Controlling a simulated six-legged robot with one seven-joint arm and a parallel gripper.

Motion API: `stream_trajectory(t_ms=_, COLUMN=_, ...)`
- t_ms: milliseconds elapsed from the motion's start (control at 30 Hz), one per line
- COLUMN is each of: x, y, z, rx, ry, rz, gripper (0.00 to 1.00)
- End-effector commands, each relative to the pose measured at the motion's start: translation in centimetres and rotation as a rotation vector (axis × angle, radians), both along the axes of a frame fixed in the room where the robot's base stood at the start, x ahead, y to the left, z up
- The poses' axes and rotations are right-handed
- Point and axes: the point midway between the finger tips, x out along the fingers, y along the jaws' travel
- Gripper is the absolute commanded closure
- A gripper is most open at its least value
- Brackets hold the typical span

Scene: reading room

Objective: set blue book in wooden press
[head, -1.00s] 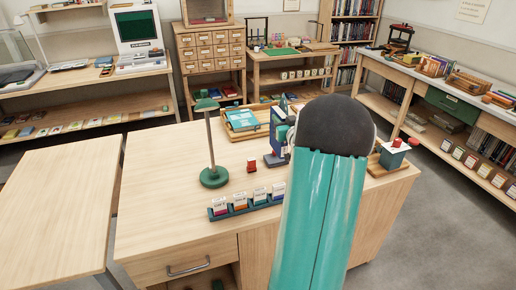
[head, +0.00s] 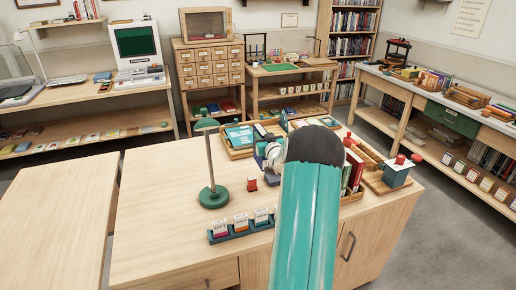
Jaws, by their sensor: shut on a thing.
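My gripper (head: 268,156) is partly hidden behind my teal arm, above the middle of the near table. A narrow blue piece beside it looks like part of the blue book (head: 260,147); most of the book is hidden, so its tilt cannot be told. The jaws are shut on it. A wooden base with a teal block and red knobs (head: 396,176) stands at the table's right end. I cannot tell whether it is the wooden press.
A green lamp (head: 213,196) stands left of my gripper, with a small red item (head: 252,184) between them. A card rack (head: 240,230) is in front. A wooden tray (head: 232,152) lies behind. Upright books (head: 356,172) stand right of my arm. The table's left is clear.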

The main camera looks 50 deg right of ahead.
Motion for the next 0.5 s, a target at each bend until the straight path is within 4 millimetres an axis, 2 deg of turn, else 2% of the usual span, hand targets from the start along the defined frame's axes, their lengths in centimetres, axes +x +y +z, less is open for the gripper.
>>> stream_trajectory(t_ms=100, x=1.6, y=-0.6, z=-1.9, rx=0.001, ry=-0.003, rz=0.000, gripper=1.00)
stream_trajectory(t_ms=200, x=2.5, y=-0.8, z=-2.8, rx=-0.002, ry=-0.003, rz=0.001, gripper=1.00)
stream_trajectory(t_ms=367, x=3.3, y=-1.1, z=-3.8, rx=-0.001, ry=-0.002, rz=0.000, gripper=1.00)
stream_trajectory(t_ms=500, x=3.4, y=-1.2, z=-5.9, rx=0.002, ry=0.000, rz=-0.001, gripper=1.00)
